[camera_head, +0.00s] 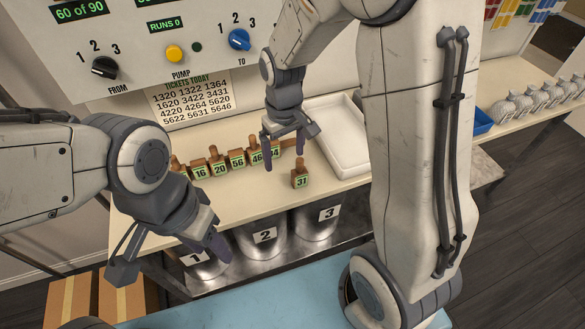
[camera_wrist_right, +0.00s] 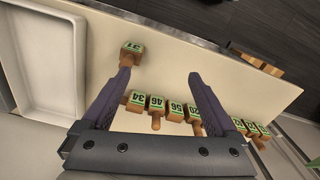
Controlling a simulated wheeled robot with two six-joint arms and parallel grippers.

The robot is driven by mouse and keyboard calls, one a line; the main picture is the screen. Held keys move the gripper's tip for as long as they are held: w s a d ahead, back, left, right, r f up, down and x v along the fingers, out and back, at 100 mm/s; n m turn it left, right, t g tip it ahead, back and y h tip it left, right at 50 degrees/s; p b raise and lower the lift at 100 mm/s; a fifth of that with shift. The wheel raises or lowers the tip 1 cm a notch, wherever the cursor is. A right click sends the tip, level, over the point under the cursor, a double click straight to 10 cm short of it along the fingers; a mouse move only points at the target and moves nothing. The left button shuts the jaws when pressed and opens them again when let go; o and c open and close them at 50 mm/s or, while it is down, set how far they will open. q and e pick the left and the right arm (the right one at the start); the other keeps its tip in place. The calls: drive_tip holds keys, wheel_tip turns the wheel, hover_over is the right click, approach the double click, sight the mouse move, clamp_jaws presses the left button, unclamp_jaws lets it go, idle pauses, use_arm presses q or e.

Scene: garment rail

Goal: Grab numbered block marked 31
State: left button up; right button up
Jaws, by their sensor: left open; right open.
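The block marked 31 (camera_head: 300,179) is a small brown wooden block with a peg handle and a green number label. It stands apart on the counter, in front of a row of similar blocks. In the right wrist view block 31 (camera_wrist_right: 131,48) lies beyond the left fingertip, outside the gap between the fingers. My right gripper (camera_head: 285,153) is open and empty above the counter, behind and to the left of block 31; it also shows in the right wrist view (camera_wrist_right: 160,80). My left gripper (camera_head: 172,262) is open and empty at the lower left, in front of the counter.
A row of numbered blocks (camera_head: 219,165), including 16, 20, 56, 46 and 34, stands behind block 31. A white tray (camera_head: 350,165) lies to the right. Metal bins numbered 1, 2 and 3 (camera_head: 266,240) sit below the counter edge. A control panel (camera_head: 140,45) stands behind.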

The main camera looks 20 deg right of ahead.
sight(298, 160)
drive_tip(key=shift+m, duration=0.4)
drive_tip(key=w+d+f, duration=0.1)
drive_tip(key=d+f, duration=0.1)
drive_tip(key=w+d+f, duration=0.1)
drive_tip(key=d, duration=0.1)
drive_tip(key=shift+w+f, duration=0.25)
drive_tip(key=shift+w, duration=0.1)
drive_tip(key=f, duration=0.4)
drive_tip(key=shift+w+d+f, duration=0.15)
drive_tip(key=shift+d+f, duration=0.1)
drive_tip(key=shift+f, duration=0.15)
drive_tip(key=shift+w+d+f+p, duration=0.1)
drive_tip(key=shift+d+f+p, duration=0.15)
drive_tip(key=shift+f, duration=1.2)
drive_tip(key=shift+d+f+p, duration=0.1)
drive_tip(key=shift+f+p, duration=0.1)
drive_tip(key=shift+f, duration=1.25)
clamp_jaws()
